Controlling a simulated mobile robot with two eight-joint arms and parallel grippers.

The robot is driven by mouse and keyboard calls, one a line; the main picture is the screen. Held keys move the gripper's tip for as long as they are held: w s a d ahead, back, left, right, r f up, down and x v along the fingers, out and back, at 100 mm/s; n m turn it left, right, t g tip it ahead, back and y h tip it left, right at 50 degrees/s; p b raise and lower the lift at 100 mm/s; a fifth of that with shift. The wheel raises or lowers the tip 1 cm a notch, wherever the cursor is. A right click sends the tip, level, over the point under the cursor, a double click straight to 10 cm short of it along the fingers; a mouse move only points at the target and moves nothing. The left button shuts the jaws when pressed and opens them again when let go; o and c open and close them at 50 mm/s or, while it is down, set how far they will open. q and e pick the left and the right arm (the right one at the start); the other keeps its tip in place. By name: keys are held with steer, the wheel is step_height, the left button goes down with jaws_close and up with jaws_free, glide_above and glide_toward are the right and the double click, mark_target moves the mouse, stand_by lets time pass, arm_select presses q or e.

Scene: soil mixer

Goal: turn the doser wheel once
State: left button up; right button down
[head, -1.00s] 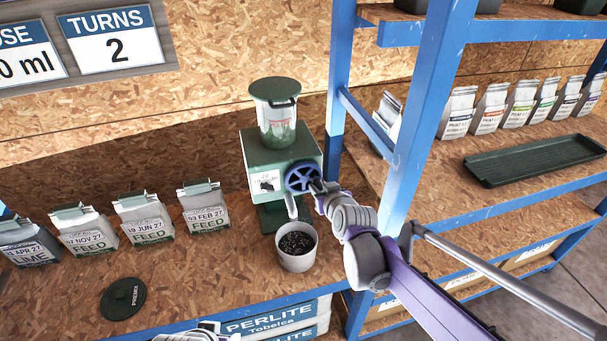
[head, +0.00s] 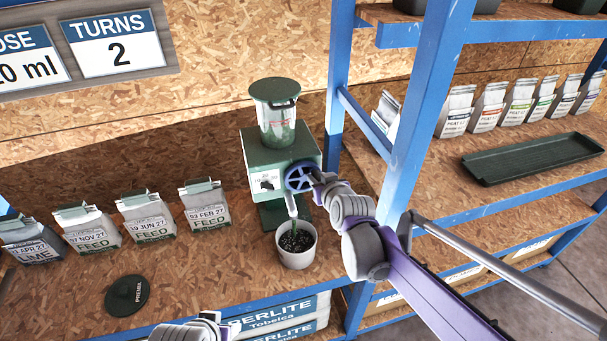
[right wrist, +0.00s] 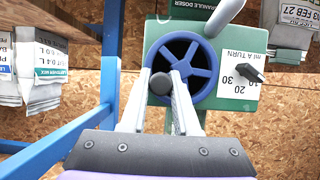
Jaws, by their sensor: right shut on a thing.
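The doser (head: 257,150) is a green box with a clear, green-lidded hopper (head: 277,115) on top. Its blue spoked wheel (head: 299,176) is on the front, and also shows in the right wrist view (right wrist: 188,62). My right gripper (head: 318,181) is at the wheel's right side, its fingers (right wrist: 166,84) shut on the black handle knob (right wrist: 161,83) at the rim. A grey spout (head: 291,206) points down over a white pot (head: 297,258) of dark soil. A green stream runs from spout to pot. Part of my left arm shows at the bottom edge; its fingers are unclear.
Several feed bags (head: 147,216) stand left of the doser, with a dark premix lid (head: 127,296) in front. A blue rack post (head: 424,110) stands close to my right arm. A sign (head: 117,42) reads TURNS 2. A green tray (head: 533,158) lies on the right shelf.

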mark_target(304, 174)
steer(key=shift+a+r, duration=0.3)
steer(key=shift+r, duration=0.15)
steer(key=shift+s, duration=0.1)
steer(key=shift+s+a+r, duration=0.15)
steer(key=shift+a, duration=0.25)
steer(key=shift+s+a+r, duration=0.1)
steer(key=shift+s+a, duration=0.05)
steer(key=shift+a, duration=0.35)
steer(key=shift+s+a, duration=0.1)
steer(key=shift+a+f, duration=0.1)
steer(key=shift+a, duration=0.05)
steer(key=shift+c, duration=2)
jaws_free()
